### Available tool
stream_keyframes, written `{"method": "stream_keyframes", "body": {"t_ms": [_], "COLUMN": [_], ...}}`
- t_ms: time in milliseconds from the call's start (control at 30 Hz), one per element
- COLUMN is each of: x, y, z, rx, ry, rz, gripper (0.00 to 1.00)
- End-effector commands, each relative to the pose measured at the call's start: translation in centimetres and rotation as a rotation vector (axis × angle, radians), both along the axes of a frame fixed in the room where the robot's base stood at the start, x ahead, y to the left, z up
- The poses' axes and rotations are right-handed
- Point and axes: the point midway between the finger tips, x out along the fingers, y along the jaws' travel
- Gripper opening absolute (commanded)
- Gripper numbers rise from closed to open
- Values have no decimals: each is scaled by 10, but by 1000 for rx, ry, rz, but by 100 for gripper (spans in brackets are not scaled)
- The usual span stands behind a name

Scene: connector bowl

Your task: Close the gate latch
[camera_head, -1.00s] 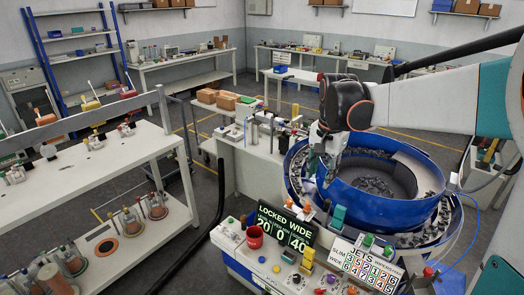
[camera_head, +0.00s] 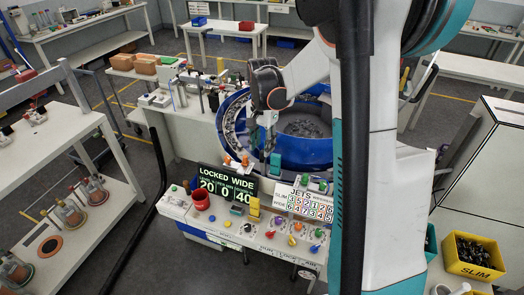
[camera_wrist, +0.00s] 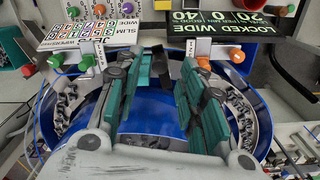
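My gripper (camera_head: 266,138) hangs over the near left part of the blue bowl feeder (camera_head: 306,152), just behind the control console. A small teal upright piece (camera_head: 276,165) shows just below the gripper at the bowl's near side. I cannot tell whether it is the gate latch. No part is clearly recognisable as the latch. The display panel (camera_head: 228,184) reads LOCKED WIDE, 20, 0, 40. Orange knobs (camera_head: 237,161) stand behind it; one shows in the wrist view (camera_wrist: 238,55).
The white console (camera_head: 236,232) carries a red cup (camera_head: 201,199), coloured knobs and the JETS card (camera_head: 303,203). A yellow SLIM bin (camera_head: 474,257) is at lower right. A white shelf bench (camera_head: 76,215) stands at left. Open floor lies between bench and console.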

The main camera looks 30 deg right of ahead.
Motion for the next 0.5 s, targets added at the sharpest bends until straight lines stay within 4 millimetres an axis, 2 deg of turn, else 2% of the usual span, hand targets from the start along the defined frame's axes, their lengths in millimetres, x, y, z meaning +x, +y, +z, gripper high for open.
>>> {"method": "stream_keyframes", "body": {"t_ms": [33, 200, 500], "x": [0, 0, 0], "y": [0, 0, 0], "z": [-8, -26, -32], "rx": [0, 0, 0], "ry": [0, 0, 0], "rz": [0, 0, 0], "gripper": [36, 36, 36]}}
